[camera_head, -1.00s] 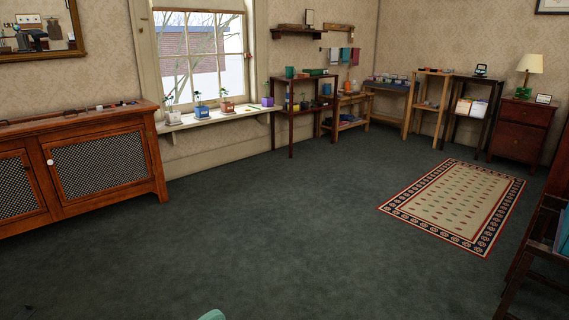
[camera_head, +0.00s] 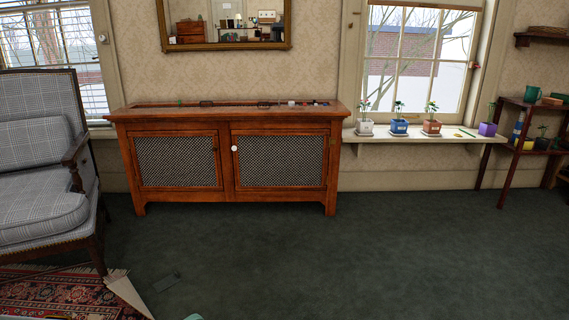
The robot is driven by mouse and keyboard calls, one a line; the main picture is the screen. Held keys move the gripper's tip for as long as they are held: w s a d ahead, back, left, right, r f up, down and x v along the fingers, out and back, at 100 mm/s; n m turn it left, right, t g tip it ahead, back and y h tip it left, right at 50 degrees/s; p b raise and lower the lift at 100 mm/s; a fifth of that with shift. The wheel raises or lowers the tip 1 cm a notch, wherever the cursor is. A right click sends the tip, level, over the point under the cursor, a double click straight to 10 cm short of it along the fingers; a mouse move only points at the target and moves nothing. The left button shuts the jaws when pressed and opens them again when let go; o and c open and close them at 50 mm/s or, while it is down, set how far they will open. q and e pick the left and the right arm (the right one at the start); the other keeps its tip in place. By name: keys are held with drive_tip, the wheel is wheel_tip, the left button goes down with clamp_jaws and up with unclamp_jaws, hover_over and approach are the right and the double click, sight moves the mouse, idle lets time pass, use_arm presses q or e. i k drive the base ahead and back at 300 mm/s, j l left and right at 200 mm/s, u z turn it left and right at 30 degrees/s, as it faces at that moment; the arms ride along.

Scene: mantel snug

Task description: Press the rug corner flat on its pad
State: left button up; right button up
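A red patterned rug (camera_head: 62,296) lies on the floor at the bottom left, partly under the armchair and cut off by the picture's edge. Its right corner is folded up, showing a pale beige underside (camera_head: 127,296). Neither of my grippers can be made out; only a small teal bit, likely part of me, shows at the bottom edge.
A plaid armchair (camera_head: 45,165) stands at the left, over the rug's far side. A wooden cabinet (camera_head: 232,160) with mesh doors stands against the wall. Potted plants stand on a windowsill shelf (camera_head: 420,137) to its right. Dark green carpet (camera_head: 380,265) is clear in the middle and right.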

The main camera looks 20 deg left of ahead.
sight(123, 287)
drive_tip(key=i+j+u, duration=0.15)
drive_tip(key=i+u, duration=0.35)
drive_tip(key=i, duration=0.4)
drive_tip(key=i+l+u, duration=0.25)
drive_tip(key=i+u, duration=0.2)
drive_tip(key=i, duration=0.4)
drive_tip(key=i+j+u, duration=0.45)
drive_tip(key=i+u, duration=0.55)
drive_tip(key=i, duration=0.15)
